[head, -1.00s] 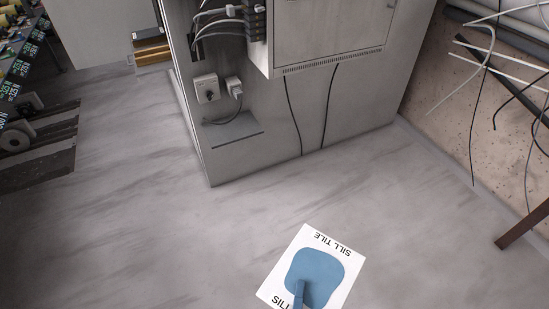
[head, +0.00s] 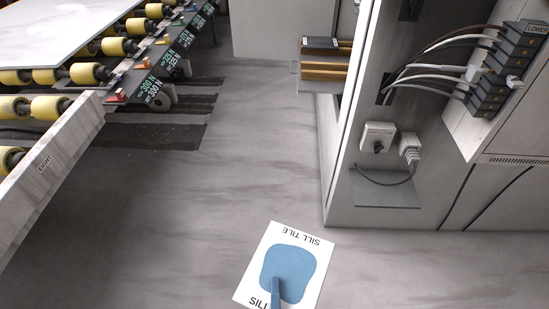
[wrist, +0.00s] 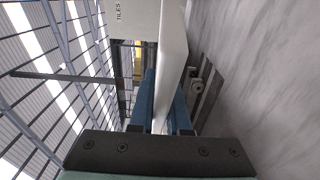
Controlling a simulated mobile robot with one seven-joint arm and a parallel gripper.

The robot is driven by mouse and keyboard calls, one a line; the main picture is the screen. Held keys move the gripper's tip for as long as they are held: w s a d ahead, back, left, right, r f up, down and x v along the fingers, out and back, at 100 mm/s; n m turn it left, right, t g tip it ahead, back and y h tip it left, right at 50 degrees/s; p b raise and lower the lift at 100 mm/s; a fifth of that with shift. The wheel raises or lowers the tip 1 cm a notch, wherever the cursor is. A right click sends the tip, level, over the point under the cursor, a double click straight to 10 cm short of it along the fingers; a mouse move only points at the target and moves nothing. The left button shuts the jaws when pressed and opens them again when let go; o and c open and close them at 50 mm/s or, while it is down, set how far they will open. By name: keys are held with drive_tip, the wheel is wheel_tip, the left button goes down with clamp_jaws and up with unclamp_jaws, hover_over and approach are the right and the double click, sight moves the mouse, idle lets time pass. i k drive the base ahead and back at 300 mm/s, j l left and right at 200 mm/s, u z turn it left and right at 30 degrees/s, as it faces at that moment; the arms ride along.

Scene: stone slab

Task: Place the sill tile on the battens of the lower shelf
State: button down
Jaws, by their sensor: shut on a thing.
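The sill tile (head: 323,257) is a flat white plate with printed lettering, low in the head view. My gripper (head: 287,273) is shut on it, and one blue finger pad covers its middle. In the wrist view the tile (wrist: 171,45) runs edge-on between the two blue fingers of my gripper (wrist: 164,98). The tile is held clear above the grey floor. Wooden battens (head: 327,70) lie in a low metal-framed shelf at the back, left of the grey cabinet. The cabinet's edge partly hides that shelf.
The grey cabinet (head: 340,205) with switch, plug and cables stands at right. A roller conveyor (head: 80,75) carrying a pale slab (head: 70,25) is at left, with a long marble-like panel (head: 50,165) at its near side. Floor (head: 245,130) between them is clear.

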sight(324, 67)
drive_tip(key=i+j+u, duration=0.15)
drive_tip(key=i+u, duration=0.15)
drive_tip(key=i, duration=0.35)
drive_tip(key=i+u, duration=0.35)
drive_tip(key=i, duration=0.3)
drive_tip(key=i+z, duration=0.4)
drive_tip(key=i+j+z, duration=0.2)
drive_tip(key=z, duration=0.25)
drive_tip(key=i+j+z, duration=0.65)
drive_tip(key=z, duration=0.15)
drive_tip(key=i+j+z, duration=0.55)
drive_tip(key=j+z, duration=0.2)
drive_tip(key=i+z, duration=0.1)
drive_tip(key=i, duration=0.4)
